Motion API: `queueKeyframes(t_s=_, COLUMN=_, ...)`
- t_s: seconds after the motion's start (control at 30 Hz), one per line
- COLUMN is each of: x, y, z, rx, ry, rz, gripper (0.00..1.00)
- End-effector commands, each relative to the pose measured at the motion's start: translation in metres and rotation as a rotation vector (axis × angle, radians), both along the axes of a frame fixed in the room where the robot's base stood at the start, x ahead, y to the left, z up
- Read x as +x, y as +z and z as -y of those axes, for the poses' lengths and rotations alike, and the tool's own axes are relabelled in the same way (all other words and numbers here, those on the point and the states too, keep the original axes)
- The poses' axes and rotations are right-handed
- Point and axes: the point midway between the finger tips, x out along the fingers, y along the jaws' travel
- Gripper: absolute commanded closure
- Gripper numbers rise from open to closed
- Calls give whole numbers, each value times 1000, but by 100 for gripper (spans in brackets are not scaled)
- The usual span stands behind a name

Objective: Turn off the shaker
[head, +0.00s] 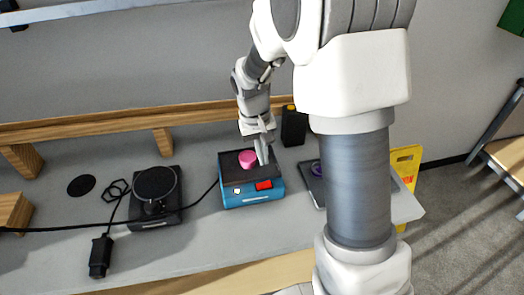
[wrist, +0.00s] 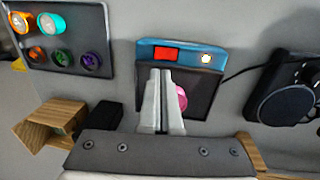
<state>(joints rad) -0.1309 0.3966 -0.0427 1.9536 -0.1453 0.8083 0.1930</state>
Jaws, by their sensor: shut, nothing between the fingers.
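The shaker is most likely the blue box (head: 252,190) with a black top, on the grey bench in the head view. It bears a pink round piece (head: 248,159) on top, and a red rectangular switch (head: 264,185) and a small pale knob (head: 237,190) on its front. In the wrist view the box (wrist: 184,48) shows its red switch (wrist: 166,54) and a lit, yellowish knob (wrist: 206,58). My gripper (head: 262,160) is shut and empty over the black top, beside the pink piece. In the wrist view its fingertips (wrist: 162,72) point toward the red switch, just short of it in the picture.
A black device with a round plate (head: 155,184) stands left of the box, with a cable and a black plug (head: 100,256). A black block (head: 293,127) stands behind right. A panel with several coloured round pieces (wrist: 68,62) shows in the wrist view. A wooden shelf (head: 110,122) runs behind.

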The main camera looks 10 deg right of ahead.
Motion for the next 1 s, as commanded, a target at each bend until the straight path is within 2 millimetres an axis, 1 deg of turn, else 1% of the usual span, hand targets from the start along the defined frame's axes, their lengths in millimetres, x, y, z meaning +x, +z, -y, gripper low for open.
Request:
queueKeyframes(t_s=0.03, x=-1, y=-14, z=2, rx=-1, ry=-1, rz=-6, gripper=100)
queueKeyframes(t_s=0.2, x=-1, y=-50, z=7, rx=-1, ry=-1, rz=-5, gripper=100)
queueKeyframes(t_s=0.3, x=-1, y=-66, z=9, rx=-1, ry=0, rz=-4, gripper=100)
queueKeyframes(t_s=0.4, x=-1, y=-79, z=10, rx=-1, ry=0, rz=-3, gripper=100)
queueKeyframes(t_s=0.6, x=0, y=-91, z=11, rx=0, ry=0, rz=-1, gripper=100)
queueKeyframes(t_s=1.0, x=0, y=-94, z=12, rx=0, ry=0, rz=0, gripper=100)
